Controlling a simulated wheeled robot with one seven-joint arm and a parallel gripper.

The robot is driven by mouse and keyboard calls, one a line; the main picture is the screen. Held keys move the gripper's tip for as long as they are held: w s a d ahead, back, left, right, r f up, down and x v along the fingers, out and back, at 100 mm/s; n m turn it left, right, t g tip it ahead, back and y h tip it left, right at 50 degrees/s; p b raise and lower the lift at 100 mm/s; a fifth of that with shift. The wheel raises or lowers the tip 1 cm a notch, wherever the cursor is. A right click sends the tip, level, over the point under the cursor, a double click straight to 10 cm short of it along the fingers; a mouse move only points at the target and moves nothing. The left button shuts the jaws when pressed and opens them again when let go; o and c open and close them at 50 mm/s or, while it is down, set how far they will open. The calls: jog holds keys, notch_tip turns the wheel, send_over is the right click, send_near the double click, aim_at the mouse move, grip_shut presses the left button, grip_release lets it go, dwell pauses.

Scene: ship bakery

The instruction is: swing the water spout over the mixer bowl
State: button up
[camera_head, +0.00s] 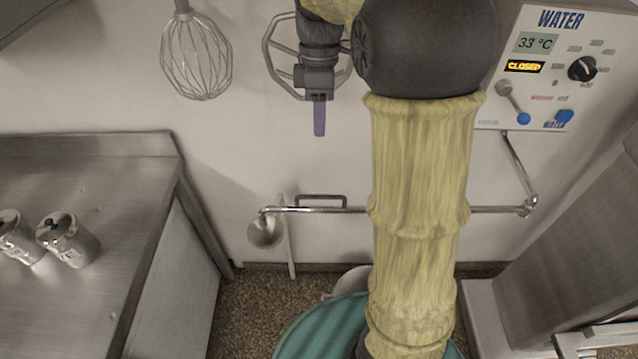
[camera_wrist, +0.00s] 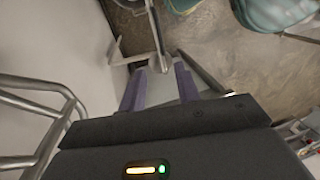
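The water spout (camera_head: 330,210) is a thin chrome pipe along the wall, running left from a joint under the water panel. A dark bar-shaped handle (camera_head: 321,197) shows beside it. My gripper (camera_head: 318,130) points down, above the spout near that handle in the picture. In the wrist view, the two purple fingers of my gripper (camera_wrist: 159,72) are apart, with nothing clearly held between them. A metal pipe (camera_wrist: 157,28), seemingly the spout, runs down the picture toward the gap, farther off. I cannot identify a mixer bowl. My yellow-sleeved arm hides part of the spout.
The water panel (camera_head: 545,75) reads 33 °C and CLOSED. A whisk (camera_head: 197,60) and a wire-framed tool (camera_head: 283,55) hang behind my gripper. A ladle (camera_head: 265,232) hangs low. A steel counter (camera_head: 75,190) with cans stands left. A teal tub (camera_head: 315,335) stands below.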

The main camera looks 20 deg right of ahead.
jog(key=shift+f, duration=0.1)
jog(key=s+f, duration=0.1)
jog(key=f, duration=0.4)
jog(key=s+f, duration=0.1)
jog(key=f, duration=0.5)
jog(key=s+a+f+p, duration=0.1)
jog(key=f, duration=0.5)
jog(key=shift+s, duration=0.15)
grip_shut()
